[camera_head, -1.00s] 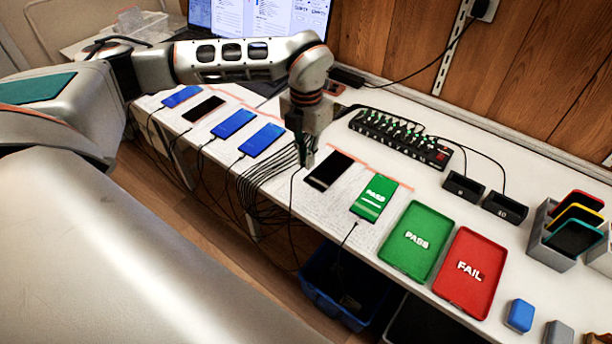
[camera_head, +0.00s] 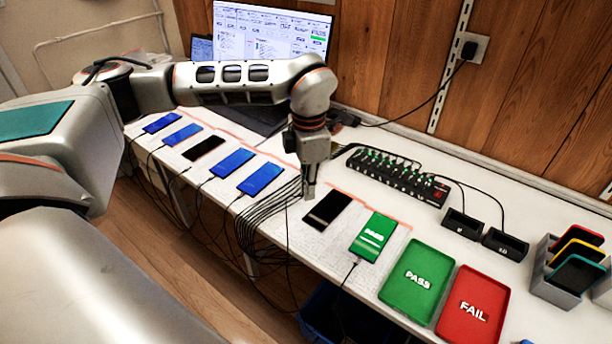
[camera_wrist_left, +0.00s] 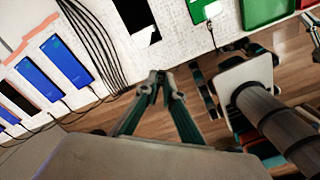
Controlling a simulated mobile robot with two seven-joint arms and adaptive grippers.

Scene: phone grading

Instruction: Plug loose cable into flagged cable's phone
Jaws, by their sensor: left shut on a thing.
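My left gripper (camera_head: 309,194) is beside the near left end of a black-screened phone (camera_head: 327,210), above the white table. In the left wrist view its fingers (camera_wrist_left: 158,78) come together at the tips. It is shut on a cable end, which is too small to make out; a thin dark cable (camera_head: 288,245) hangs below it. To the right, a green PASS phone (camera_head: 373,236) has a cable (camera_head: 349,271) at its near end. To the left are several blue-screened phones (camera_head: 261,179) and another black one (camera_head: 204,148). I cannot tell which cable is flagged.
A green PASS tray (camera_head: 402,295) and a red FAIL tray (camera_head: 454,325) lie on the right. A black hub (camera_head: 392,178) with lit ports stands behind the phones. A bundle of dark cables (camera_head: 262,215) droops over the front edge, left of my gripper.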

